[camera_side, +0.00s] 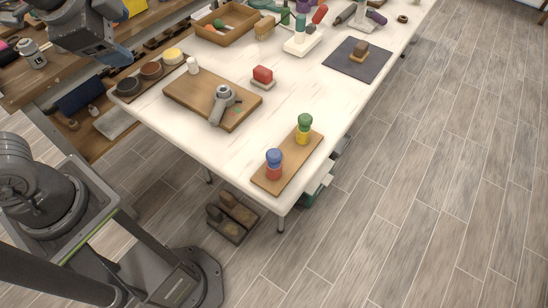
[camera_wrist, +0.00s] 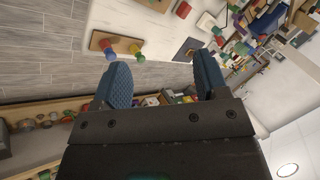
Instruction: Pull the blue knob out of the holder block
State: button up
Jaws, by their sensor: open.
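The blue knob (camera_side: 274,156) stands upright in a red-orange holder block (camera_side: 274,172) on a narrow wooden board (camera_side: 292,165) at the table's near corner. The knob also shows small in the wrist view (camera_wrist: 110,55), beyond my left finger's tip. A green knob (camera_side: 305,120) on a yellow block (camera_side: 302,137) stands on the same board. My gripper (camera_wrist: 162,75) is open and empty, its blue fingers wide apart. In the side view it is at the upper left, well away from the knob.
A larger wooden board (camera_side: 190,92) holds a grey metal tool (camera_side: 221,103). A red block (camera_side: 263,75), a dark mat (camera_side: 357,60) and a wooden tray (camera_side: 226,37) lie farther back. The white table (camera_side: 235,146) is clear between the two boards.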

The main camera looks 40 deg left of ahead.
jog(key=w+d+m+t+y, duration=0.15)
jog(key=w+d+m, duration=0.25)
jog(key=m, duration=0.4)
jog(key=m+t+h, duration=0.4)
jog(key=m+t, duration=0.2)
jog(key=m, duration=1.4)
send_over(269, 164)
jog(key=s, duration=0.3)
jog(key=shift+n, duration=0.5)
notch_tip(269, 164, down, 29)
jog(key=shift+w+f, duration=0.1)
jog(key=shift+w, duration=0.05)
jog(key=shift+w+f, duration=0.35)
jog(key=shift+w, duration=0.1)
jog(key=shift+x, duration=2.05)
jog(key=shift+c, duration=0.2)
jog(key=shift+r, duration=0.1)
jog(key=c, duration=1)
